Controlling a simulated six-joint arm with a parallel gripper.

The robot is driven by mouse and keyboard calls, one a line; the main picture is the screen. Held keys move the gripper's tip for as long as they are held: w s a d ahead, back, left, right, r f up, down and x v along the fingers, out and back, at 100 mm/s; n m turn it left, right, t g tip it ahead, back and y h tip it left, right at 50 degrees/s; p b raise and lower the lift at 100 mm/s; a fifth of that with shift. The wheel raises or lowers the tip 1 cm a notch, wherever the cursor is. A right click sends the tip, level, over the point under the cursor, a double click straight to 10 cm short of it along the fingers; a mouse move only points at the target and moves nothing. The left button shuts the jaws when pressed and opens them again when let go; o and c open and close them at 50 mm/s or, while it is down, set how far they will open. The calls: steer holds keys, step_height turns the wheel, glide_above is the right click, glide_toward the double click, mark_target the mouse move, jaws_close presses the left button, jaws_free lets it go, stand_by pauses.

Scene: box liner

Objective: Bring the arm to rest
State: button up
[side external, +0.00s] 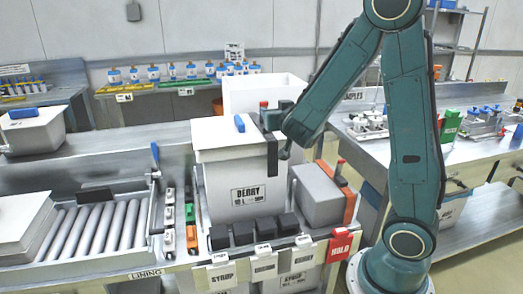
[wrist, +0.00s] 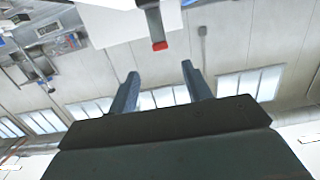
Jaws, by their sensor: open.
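My gripper (side external: 271,122) is beside the upper right edge of the tall white box marked BERRY (side external: 232,180) in the side view. In the wrist view my gripper (wrist: 160,70) has its two blue-grey fingers spread apart, with nothing between them. Whether it touches the box cannot be told. A light lid or flap (side external: 222,140) covers the box top, with a blue handle (side external: 239,123) on it. My arm is bent, with its elbow high above the bench.
A roller conveyor (side external: 95,235) lies at left. Black blocks (side external: 265,228) stand in front of the box. A grey bin (side external: 316,195) and a red HOLD tag (side external: 340,244) are at right. Another white container (side external: 262,92) stands behind. Free air lies above the bench.

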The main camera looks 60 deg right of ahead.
steer(key=s+a+n+g+y, duration=0.6)
steer(key=s+a+n+y, duration=0.3)
steer(key=s+a, duration=1.1)
steer(key=a+y, duration=0.1)
steer(key=y, duration=0.1)
steer(key=shift+r+y, duration=0.25)
steer(key=shift+y, duration=0.15)
